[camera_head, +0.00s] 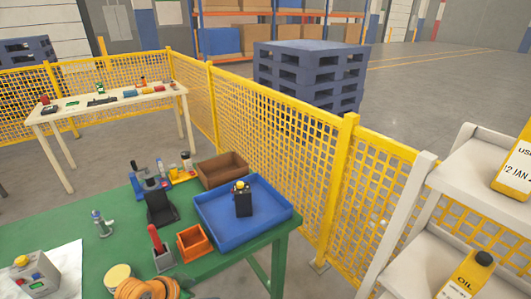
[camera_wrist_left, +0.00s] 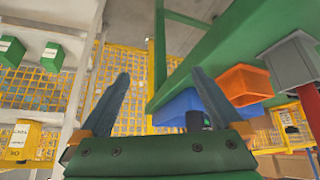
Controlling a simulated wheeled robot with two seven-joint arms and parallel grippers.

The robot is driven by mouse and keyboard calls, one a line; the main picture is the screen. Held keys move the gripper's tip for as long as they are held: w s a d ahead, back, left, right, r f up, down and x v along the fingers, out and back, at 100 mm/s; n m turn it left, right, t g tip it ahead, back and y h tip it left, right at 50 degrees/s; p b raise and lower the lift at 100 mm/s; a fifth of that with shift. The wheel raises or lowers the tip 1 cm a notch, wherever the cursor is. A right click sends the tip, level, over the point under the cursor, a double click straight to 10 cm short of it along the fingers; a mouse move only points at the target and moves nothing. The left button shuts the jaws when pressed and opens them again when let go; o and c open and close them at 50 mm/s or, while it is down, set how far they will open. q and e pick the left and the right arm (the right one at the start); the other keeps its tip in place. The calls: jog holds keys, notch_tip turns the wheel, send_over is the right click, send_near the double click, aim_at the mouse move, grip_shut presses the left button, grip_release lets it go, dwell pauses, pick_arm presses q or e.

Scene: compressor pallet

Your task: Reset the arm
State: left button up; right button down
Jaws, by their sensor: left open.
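My left gripper (camera_wrist_left: 160,76) shows in the left wrist view. Its two dark fingers are spread wide apart with nothing between them. The dark green gripper body (camera_wrist_left: 150,157) fills the bottom of that view. The green workbench (camera_wrist_left: 235,50) appears beyond the fingers to the right, and an orange bin (camera_wrist_left: 243,84) and a blue tray (camera_wrist_left: 180,107) show past the right finger. Neither gripper is visible in the head view, and my right gripper shows in no view.
In the head view, the blue tray (camera_head: 208,220) on the green workbench (camera_head: 128,217) holds a black object (camera_head: 243,204). A brown bin (camera_head: 222,170) and orange bin (camera_head: 193,243) are beside it. Yellow mesh fencing (camera_head: 265,140) stands behind. A white shelf (camera_head: 440,262) with yellow containers (camera_head: 466,279) is right.

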pick_arm(q)
jog(key=s+a+f+n+g+y, duration=0.1)
jog(key=s+a+f+n+y, duration=0.1)
jog(key=s+f, duration=0.55)
jog(key=s+a+f+n+y, duration=0.1)
jog(key=s+a+f+n, duration=0.2)
jog(key=f, duration=0.7)
jog(key=s+d+f+g, duration=0.1)
jog(key=s+f, duration=0.1)
jog(key=s, duration=0.6)
jog(key=s+d+f+g, duration=0.1)
jog(key=s+f, duration=0.2)
jog(key=s, duration=0.5)
jog(key=s+d+f+m+g+y, duration=0.1)
jog(key=s+f, duration=0.2)
jog(key=s, duration=0.5)
jog(key=shift+f+g, duration=0.15)
jog(key=shift+g, duration=0.15)
jog(key=shift+d, duration=0.1)
